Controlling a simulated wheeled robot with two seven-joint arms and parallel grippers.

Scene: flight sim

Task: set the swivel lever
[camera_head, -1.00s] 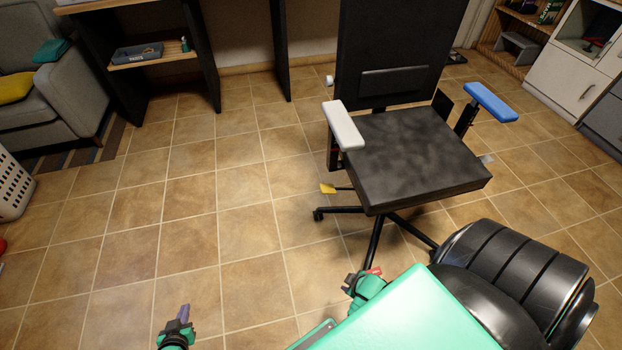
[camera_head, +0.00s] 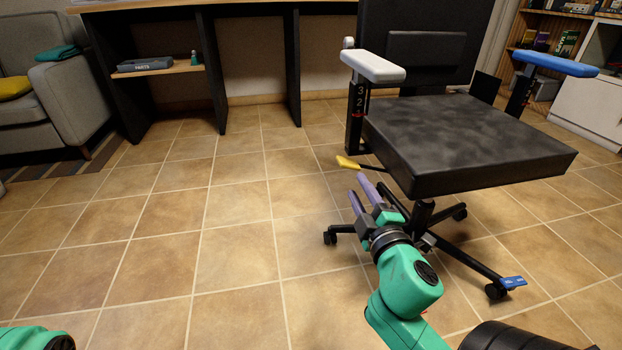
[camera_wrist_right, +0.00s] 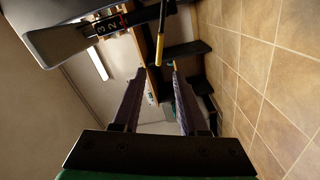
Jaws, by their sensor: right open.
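The office chair has a yellow-tipped lever (camera_head: 347,162) sticking out to the left from under its black seat (camera_head: 470,142); I cannot tell whether this is the swivel lever. The yellow tip also shows in the right wrist view (camera_wrist_right: 161,45), beyond the fingertips. My right gripper (camera_head: 359,189) is open and empty, its purple fingers pointing up toward the lever from just below it, apparently not touching. In the right wrist view its fingers (camera_wrist_right: 155,72) stand apart with nothing between them. At bottom left only a green part of my left arm shows; its gripper is out of view.
A white armrest (camera_head: 372,66) on a numbered post overhangs the lever's side; a blue armrest (camera_head: 555,64) is opposite. A blue pedal (camera_head: 513,282) sits at the wheeled base. A desk (camera_head: 215,70) and grey sofa (camera_head: 38,100) stand behind. The tiled floor at left is clear.

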